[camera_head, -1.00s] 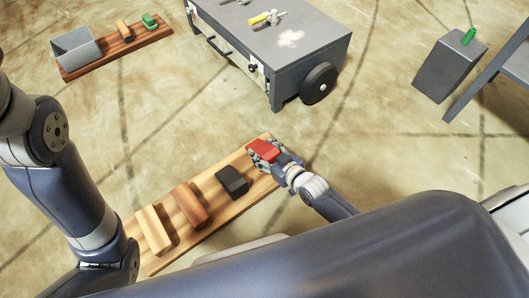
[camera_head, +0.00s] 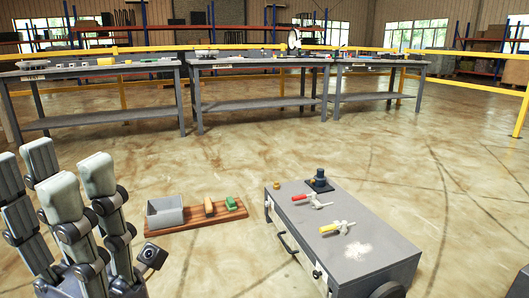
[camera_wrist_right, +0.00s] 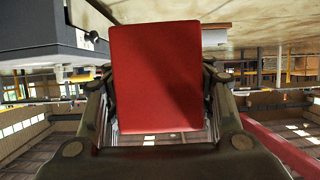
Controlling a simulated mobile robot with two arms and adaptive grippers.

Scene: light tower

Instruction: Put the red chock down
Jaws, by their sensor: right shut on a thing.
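The red chock (camera_wrist_right: 155,80) fills the middle of the right wrist view, its flat red face toward the camera. My right gripper (camera_wrist_right: 160,88) is shut on it, with dark fingers along both sides. What lies directly beneath the chock is hidden. The right gripper and the chock are not in the head view. My left gripper (camera_head: 52,178) stands at the left of the head view, fingers up, spread and empty.
A grey cart (camera_head: 375,262) with red- and yellow-handled valves stands at the lower right. A wooden board (camera_head: 190,224) on the floor carries a grey bin (camera_head: 164,214), a tan chock (camera_head: 209,208) and a green chock (camera_head: 231,203). Long workbenches (camera_head: 255,103) stand behind; floor between is clear.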

